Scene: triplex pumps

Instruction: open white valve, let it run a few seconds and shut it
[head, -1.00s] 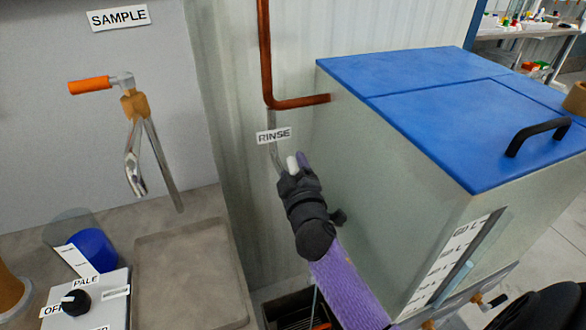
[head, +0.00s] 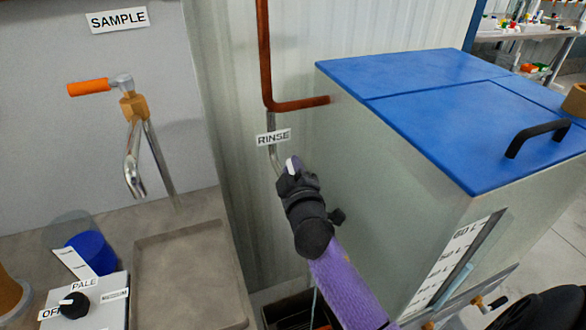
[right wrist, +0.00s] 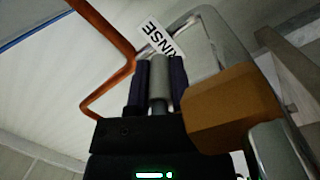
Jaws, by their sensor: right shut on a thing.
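The white valve handle (head: 291,166) is below the RINSE label (head: 273,137), beside the steel pipe. My right gripper (head: 293,169) is at this handle. In the right wrist view its two purple fingers (right wrist: 159,86) are shut on the pale grey-white handle (right wrist: 160,78), one finger on each side. The brass valve body (right wrist: 232,106) is just right of the fingers there. In the head view my gripper hides the valve body. A thin pale streak (head: 314,302) shows below, by my forearm; I cannot tell whether it is water. My left gripper is not in view.
A tank with a blue lid (head: 420,85) stands right of my gripper. A copper pipe (head: 264,60) runs down the wall and into it. An orange-handled tap (head: 88,87) is at left under the SAMPLE label, above a shallow tray (head: 190,235). A dark drain box lies below my forearm.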

